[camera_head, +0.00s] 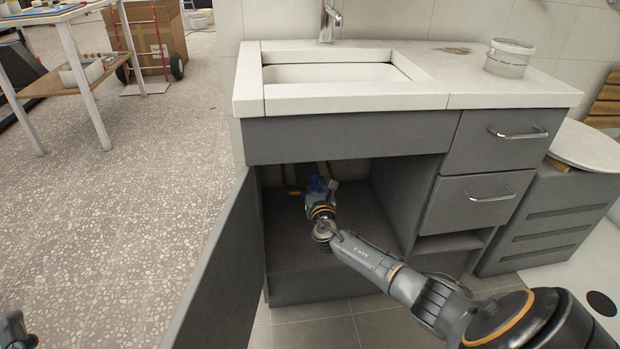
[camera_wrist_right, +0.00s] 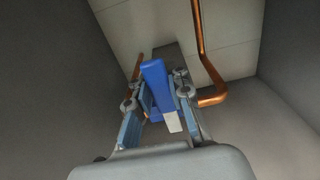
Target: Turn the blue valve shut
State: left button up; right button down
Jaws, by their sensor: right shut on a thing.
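The blue valve (camera_wrist_right: 157,82) shows in the right wrist view as a blue lever with a pale end, between the two fingers of my right gripper (camera_wrist_right: 160,108). In the head view, my right gripper (camera_head: 318,190) is inside the open cabinet under the sink, at the back near the copper pipes.
Copper pipes (camera_wrist_right: 200,45) run down the cabinet's back wall beside the valve. The cabinet door (camera_head: 215,270) stands open on the left. Grey drawers (camera_head: 490,195) are on the right, and the white sink top (camera_head: 345,97) lies above my arm.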

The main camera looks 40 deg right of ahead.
jog(key=shift+a+f, duration=0.3)
jog(key=c, duration=1.3)
grip_release()
jog(key=shift+s+r, duration=0.1)
jog(key=shift+o, duration=0.5)
jog(key=shift+s+r, duration=0.2)
jog(key=shift+s, duration=0.15)
jog(key=shift+s+a, duration=0.15)
jog(key=shift+s, duration=0.1)
jog(key=shift+s+a+r, duration=0.1)
jog(key=shift+s+a, duration=0.05)
jog(key=shift+s, duration=0.1)
pick_arm(q)
jog(key=shift+s+a, duration=0.2)
jog(key=shift+s, duration=0.05)
pick_arm(e)
jog(key=v, duration=1.1)
